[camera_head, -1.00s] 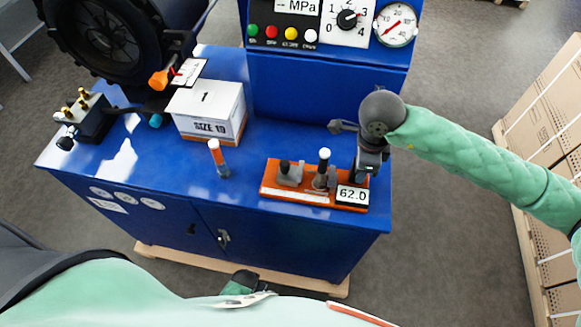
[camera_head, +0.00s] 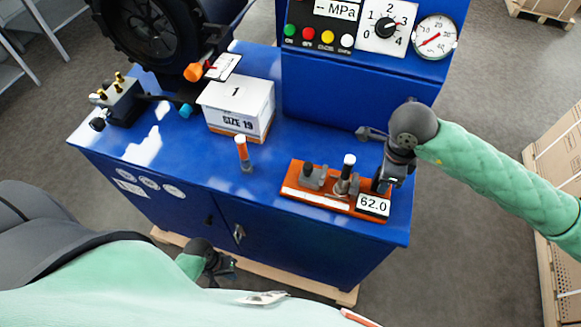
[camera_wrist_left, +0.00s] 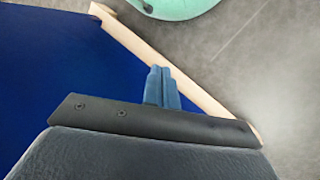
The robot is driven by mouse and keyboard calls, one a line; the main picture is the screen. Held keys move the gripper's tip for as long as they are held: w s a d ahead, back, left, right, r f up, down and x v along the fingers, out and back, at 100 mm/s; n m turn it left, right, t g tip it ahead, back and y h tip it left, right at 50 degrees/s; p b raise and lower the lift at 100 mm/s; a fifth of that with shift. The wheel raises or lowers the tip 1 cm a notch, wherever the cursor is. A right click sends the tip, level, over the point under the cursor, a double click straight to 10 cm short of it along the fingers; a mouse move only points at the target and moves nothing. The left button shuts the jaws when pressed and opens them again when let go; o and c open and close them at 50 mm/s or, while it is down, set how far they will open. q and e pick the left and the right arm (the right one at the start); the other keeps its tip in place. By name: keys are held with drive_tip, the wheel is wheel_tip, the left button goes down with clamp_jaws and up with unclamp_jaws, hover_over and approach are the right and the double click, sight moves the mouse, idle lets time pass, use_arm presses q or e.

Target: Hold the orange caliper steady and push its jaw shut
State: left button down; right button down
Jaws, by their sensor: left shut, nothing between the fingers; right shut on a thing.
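The orange caliper (camera_head: 318,195) lies along the front right of the blue bench top. It carries two grey jaw blocks, one with a white-topped post (camera_head: 348,165), with a gap between them. Its display (camera_head: 373,205) reads 62.0. My right gripper (camera_head: 382,184) points down at the caliper's right end and is shut on it; its fingertips are partly hidden. My left gripper (camera_head: 228,268) is low in front of the cabinet, below the bench top and away from the caliper. In the left wrist view its fingers (camera_wrist_left: 161,88) are together and empty.
A black fitting block (camera_head: 122,100) sits at far left. The gauge panel (camera_head: 375,40) rises behind. The bench's front edge lies between my left gripper and the caliper.

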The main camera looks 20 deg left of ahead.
use_arm(q)
wheel_tip(320, 180, up, 16)
drive_tip(key=s+a+f+n+h, duration=0.1)
drive_tip(key=a+n+h, duration=0.1)
drive_tip(key=h, duration=0.2)
drive_tip(key=w+d+r+n+h, duration=0.3)
drive_tip(key=w+d+r, duration=0.1)
drive_tip(key=r, duration=0.5)
drive_tip(key=w+d+r+n+h, duration=0.2)
drive_tip(key=w+d+r+h, duration=0.1)
drive_tip(key=r, duration=0.5)
drive_tip(key=w+r+n+t, duration=0.2)
drive_tip(key=r+n, duration=0.2)
drive_tip(key=w+a+r+n+t+h, duration=0.1)
drive_tip(key=w+r+n+t, duration=0.2)
drive_tip(key=r+n, duration=0.1)
drive_tip(key=w+a+r+n+t, duration=0.1)
drive_tip(key=w+r+n+t, duration=0.2)
drive_tip(key=n, duration=0.1)
drive_tip(key=shift+w+a+r, duration=0.1)
drive_tip(key=shift+a+r, duration=0.1)
drive_tip(key=shift+r, duration=0.2)
drive_tip(key=shift+w+d+r, duration=0.1)
drive_tip(key=shift+w+d, duration=0.2)
drive_tip(key=shift+d, duration=0.05)
hover_over(290, 182)
drive_tip(key=shift+f, duration=0.25)
